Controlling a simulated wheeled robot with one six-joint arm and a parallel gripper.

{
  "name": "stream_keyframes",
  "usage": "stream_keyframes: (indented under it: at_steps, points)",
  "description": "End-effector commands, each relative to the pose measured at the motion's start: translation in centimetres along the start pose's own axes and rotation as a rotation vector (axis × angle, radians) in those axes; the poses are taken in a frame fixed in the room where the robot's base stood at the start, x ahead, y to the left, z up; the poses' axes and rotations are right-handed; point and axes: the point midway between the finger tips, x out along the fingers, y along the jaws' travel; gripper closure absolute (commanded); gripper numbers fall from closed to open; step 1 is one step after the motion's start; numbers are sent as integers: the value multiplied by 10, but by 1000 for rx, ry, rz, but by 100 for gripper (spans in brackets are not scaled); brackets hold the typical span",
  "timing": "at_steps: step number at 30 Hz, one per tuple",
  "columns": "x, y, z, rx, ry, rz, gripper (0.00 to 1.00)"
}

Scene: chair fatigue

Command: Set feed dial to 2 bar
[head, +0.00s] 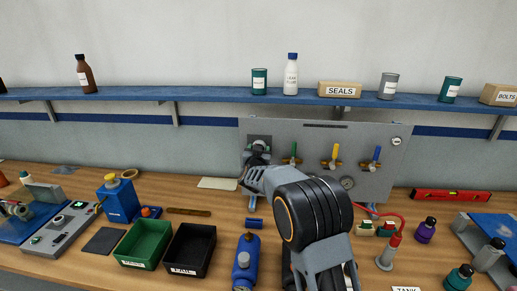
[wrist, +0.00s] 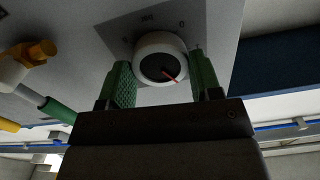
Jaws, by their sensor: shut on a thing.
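The feed dial (wrist: 160,58) is a white round knob with a dark face and a red pointer, on a grey plate (wrist: 215,25) of the panel. In the wrist view the pointer slants to the lower right. The plate's markings look inverted and are too blurred to read. My gripper (wrist: 161,74) has its green fingers on either side of the knob and is shut on it. In the head view my gripper (head: 258,152) is at the upper left of the grey panel (head: 318,133), and the arm and gripper hide most of the dial.
Green (head: 293,151), yellow (head: 334,155) and blue (head: 375,157) valve handles stand to the right of the dial on the panel. A gauge (head: 348,183) sits lower. A blue shelf (head: 220,95) runs above. Green (head: 145,243) and black (head: 189,248) bins stand on the bench.

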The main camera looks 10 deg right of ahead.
Motion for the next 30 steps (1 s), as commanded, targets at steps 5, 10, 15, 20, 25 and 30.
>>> stream_keyframes:
  at_steps: [5, 10, 15, 20, 25, 30]
  points:
    - [0, 0, -1, -123, -1, -1, 65]
    - [0, 0, 0, -208, -1, 0, 65]
    - [0, 0, 0, -262, -1, 0, 65]
    - [0, 0, 0, -287, -1, 0, 65]
    - [0, 0, 1, -295, -1, 0, 65]
    - [0, 0, 1, -294, -1, 0, 65]
